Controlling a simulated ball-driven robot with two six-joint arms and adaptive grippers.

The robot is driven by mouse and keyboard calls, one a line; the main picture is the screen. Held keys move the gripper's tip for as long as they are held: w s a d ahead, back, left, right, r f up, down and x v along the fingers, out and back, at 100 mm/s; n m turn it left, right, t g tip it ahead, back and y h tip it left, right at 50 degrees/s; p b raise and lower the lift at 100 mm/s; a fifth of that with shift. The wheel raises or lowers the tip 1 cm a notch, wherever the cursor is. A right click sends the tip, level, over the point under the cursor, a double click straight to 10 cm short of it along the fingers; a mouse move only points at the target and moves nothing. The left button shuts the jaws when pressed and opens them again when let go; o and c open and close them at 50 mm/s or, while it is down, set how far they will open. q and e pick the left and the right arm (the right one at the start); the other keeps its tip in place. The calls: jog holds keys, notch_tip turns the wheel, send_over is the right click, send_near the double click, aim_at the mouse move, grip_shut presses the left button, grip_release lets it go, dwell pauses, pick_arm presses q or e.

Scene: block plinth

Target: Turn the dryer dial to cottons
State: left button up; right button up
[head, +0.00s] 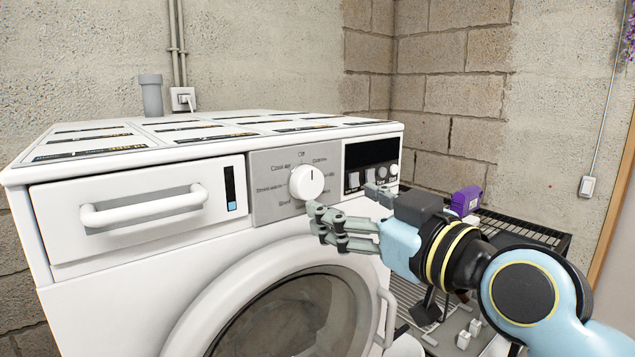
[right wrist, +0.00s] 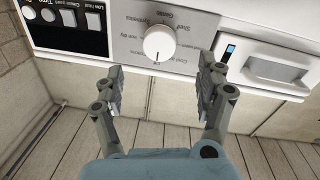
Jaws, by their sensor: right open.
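The dryer dial (head: 307,182) is a round white knob on the grey panel of a white dryer (head: 120,275). It also shows in the right wrist view (right wrist: 159,42), where the panel appears upside down. The dial's short dark mark points at or near "Off"; "Cottons" is printed just right of "Off" in the head view. My right gripper (head: 338,212) is open and empty, just in front of and below-right of the dial. In the right wrist view its fingers (right wrist: 163,80) are spread, with the dial beyond the gap and not touched. My left gripper is not in view.
A drawer handle (head: 145,207) juts out left of the dial. A dark display with buttons (head: 372,160) is on its right. The round door (head: 290,315) lies below. A purple bottle (head: 466,200) stands on a rack (head: 535,232) at the right.

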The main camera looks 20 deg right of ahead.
aim_at(312, 188)
jog(key=p+x, duration=0.1)
jog(key=x, duration=0.7)
jog(key=shift+w+a, duration=0.15)
jog(key=shift+w, duration=0.1)
jog(key=shift+c, duration=0.3)
jog(key=c, duration=1.1)
